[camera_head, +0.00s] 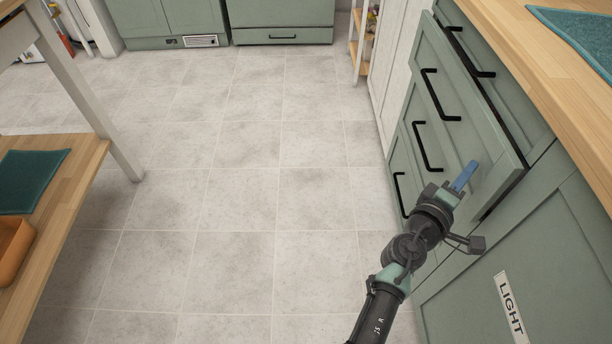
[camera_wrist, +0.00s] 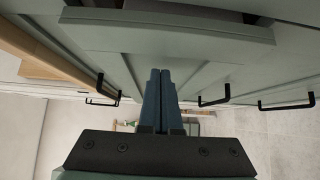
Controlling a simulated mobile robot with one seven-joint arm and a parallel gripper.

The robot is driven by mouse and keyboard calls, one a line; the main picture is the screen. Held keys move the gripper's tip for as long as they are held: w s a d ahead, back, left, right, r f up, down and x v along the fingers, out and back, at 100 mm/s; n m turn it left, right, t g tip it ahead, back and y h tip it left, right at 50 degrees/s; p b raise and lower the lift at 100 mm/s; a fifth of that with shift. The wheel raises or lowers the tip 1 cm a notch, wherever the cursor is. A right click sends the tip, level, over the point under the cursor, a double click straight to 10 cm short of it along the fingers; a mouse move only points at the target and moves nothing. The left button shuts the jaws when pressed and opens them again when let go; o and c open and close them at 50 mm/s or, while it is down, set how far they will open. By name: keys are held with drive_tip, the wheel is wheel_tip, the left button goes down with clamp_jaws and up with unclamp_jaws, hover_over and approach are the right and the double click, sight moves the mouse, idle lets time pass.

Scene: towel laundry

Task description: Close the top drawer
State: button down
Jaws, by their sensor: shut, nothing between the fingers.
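The green drawer cabinet stands at the right in the head view, under a wooden counter. The top drawer (camera_head: 509,106) is just below the counter, has a black handle and looks flush or nearly so. The drawer below it (camera_head: 465,128) stands out from the cabinet, with a dark gap behind its front's upper edge. My gripper (camera_head: 465,176) is shut and empty, its blue fingers in front of the lower right part of that protruding front. In the wrist view the shut fingers (camera_wrist: 160,100) point along the green fronts. I cannot tell whether they touch.
The wooden counter (camera_head: 545,65) carries a teal towel (camera_head: 585,35). A lower cabinet door bears a "LIGHT" label (camera_head: 509,308). At the left is a wooden shelf unit with a dark teal towel (camera_head: 30,180) and an orange box (camera_head: 14,250). The tiled floor between is clear.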

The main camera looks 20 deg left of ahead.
sight(482, 175)
drive_tip(key=shift+w+d, duration=0.2)
drive_tip(key=shift+d, duration=0.4)
drive_tip(key=shift+w+d, duration=0.15)
drive_tip(key=shift+d, duration=0.45)
drive_tip(key=shift+d+r, duration=0.1)
drive_tip(key=shift+d, duration=0.2)
